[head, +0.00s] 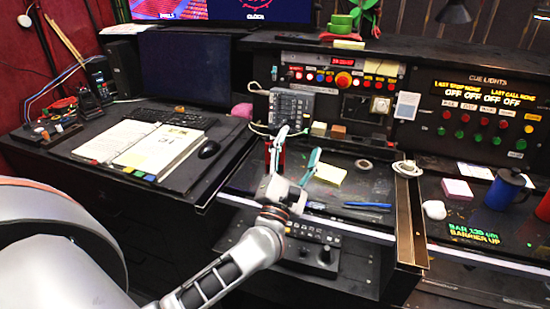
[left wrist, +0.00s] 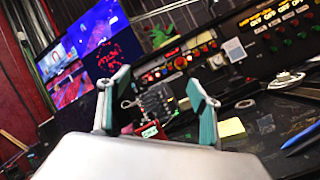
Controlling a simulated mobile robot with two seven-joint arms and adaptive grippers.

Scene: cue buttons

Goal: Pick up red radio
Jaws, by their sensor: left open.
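The red radio (left wrist: 150,131) shows low between my fingers in the left wrist view, a small red body with a lit greenish display. In the head view a narrow red part of it (head: 279,160) shows beside my left finger; the rest is hidden by the gripper. My left gripper (head: 298,144) is open and empty, with its fingers pointing away over the middle of the desk. In the left wrist view its two teal-padded fingers (left wrist: 158,88) stand wide apart, on either side of the radio. Contact cannot be seen. My right gripper is not in view.
Behind stands a grey keypad box (head: 291,107) with a cable, below a panel of lit buttons. A yellow note pad (head: 329,174), tape roll (head: 363,164) and blue pen (head: 368,205) lie to the right. An open binder (head: 146,150) and mouse (head: 209,149) are left.

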